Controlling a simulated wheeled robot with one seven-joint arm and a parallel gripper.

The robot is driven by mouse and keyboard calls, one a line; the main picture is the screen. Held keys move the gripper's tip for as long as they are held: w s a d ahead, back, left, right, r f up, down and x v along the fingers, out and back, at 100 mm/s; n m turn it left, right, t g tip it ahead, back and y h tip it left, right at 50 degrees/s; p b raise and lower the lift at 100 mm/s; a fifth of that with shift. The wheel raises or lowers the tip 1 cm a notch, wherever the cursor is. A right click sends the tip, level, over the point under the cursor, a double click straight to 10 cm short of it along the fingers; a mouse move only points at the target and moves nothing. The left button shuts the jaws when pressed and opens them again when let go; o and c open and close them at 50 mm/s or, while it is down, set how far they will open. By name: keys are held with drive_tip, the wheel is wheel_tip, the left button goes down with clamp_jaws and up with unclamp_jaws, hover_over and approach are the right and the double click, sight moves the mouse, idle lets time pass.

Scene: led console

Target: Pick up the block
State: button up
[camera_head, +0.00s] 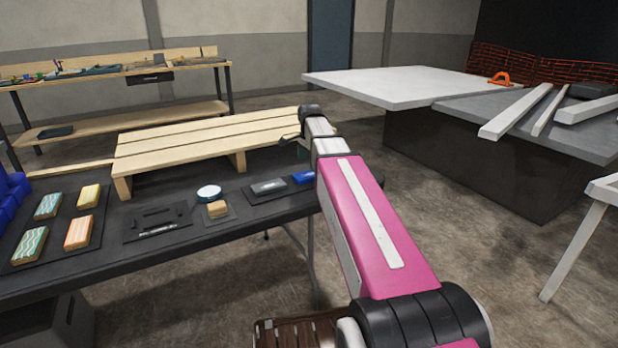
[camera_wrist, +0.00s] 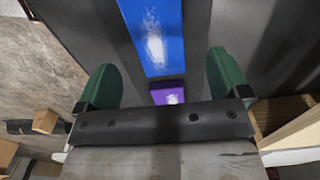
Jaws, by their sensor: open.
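My gripper (camera_wrist: 161,70) is open and empty, its two green fingers spread wide. In the wrist view a bright blue block-like piece (camera_wrist: 155,35) lies beyond and between the fingers. A smaller purple piece (camera_wrist: 167,93) shows just above the gripper's bar. In the head view a blue piece (camera_head: 303,177) lies on the black table, just below the end of my arm. A small tan block (camera_head: 217,209) sits on a dark plate left of it. Several patterned blocks, including a yellow one (camera_head: 88,196) and an orange one (camera_head: 78,233), lie farther left. Which block is meant cannot be told.
A slatted wooden pallet (camera_head: 200,143) stands on the black table (camera_head: 110,270), behind the small pieces and close to my gripper. A round white-topped piece (camera_head: 208,193) and a grey device (camera_head: 268,187) sit nearby. Blue bins (camera_head: 14,195) stand at the left edge.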

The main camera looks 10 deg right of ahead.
sight(309, 174)
drive_tip(key=shift+s+a+f, duration=0.1)
drive_tip(key=shift+s+f, duration=0.05)
drive_tip(key=shift+f, duration=2.45)
drive_tip(key=c, duration=1.1)
